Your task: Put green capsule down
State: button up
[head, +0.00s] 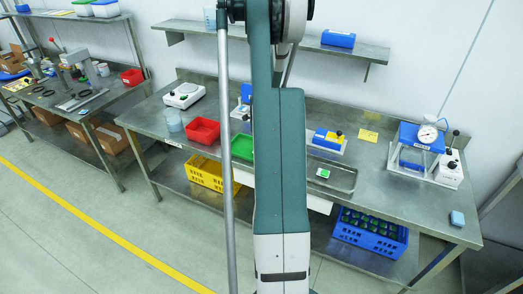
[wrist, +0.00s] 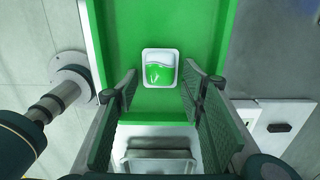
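The green capsule (wrist: 159,74), in a white square-edged body, lies on the floor of a green tray (wrist: 125,25) in the wrist view. My gripper (wrist: 161,82) is open, its two dark ribbed fingers spread apart. The capsule sits just beyond the fingertips, with gaps on both sides, and nothing is held. In the head view, the green tray (head: 242,147) is partly behind my arm, and my gripper and this capsule are hidden. A similar small white and green piece (head: 322,173) lies in a metal tray (head: 343,180) to the right.
On the metal workbench (head: 382,208), a red bin (head: 202,130) and a scale (head: 184,95) stand left. A blue device with a gauge (head: 418,140) stands right. A yellow crate (head: 208,173) and a blue crate (head: 370,235) sit on the lower shelf.

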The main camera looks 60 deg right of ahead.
jog(key=shift+r, duration=0.15)
notch_tip(320, 180, up, 12)
jog(key=shift+p, duration=0.35)
dwell(0.4)
dwell(0.5)
jog(key=w+a+r+n+t+h, duration=0.1)
jog(key=w+a+r+n, duration=0.45)
jog(key=a, duration=0.65)
jog(key=w+a+r+n+t, duration=0.1)
jog(key=w+a+r+n, duration=0.4)
jog(key=a, duration=0.7)
jog(key=w+a+r+n+t+h, duration=0.1)
jog(key=w+a+r+n, duration=0.4)
jog(key=a, duration=0.7)
jog(key=s+a+r+n+t, duration=0.1)
jog(key=s+a+n, duration=0.3)
jog(key=a, duration=0.7)
jog(key=s+a+r+n+t+y, duration=0.1)
jog(key=s+a+n, duration=0.3)
jog(key=a+n, duration=0.5)
jog(key=s+a+r+n+t+y, duration=0.1)
jog(key=s+a+n, duration=0.3)
jog(key=a, duration=1)
jog(key=n+t, duration=0.1)
jog(key=n, duration=0.2)
jog(key=shift+s, duration=0.3)
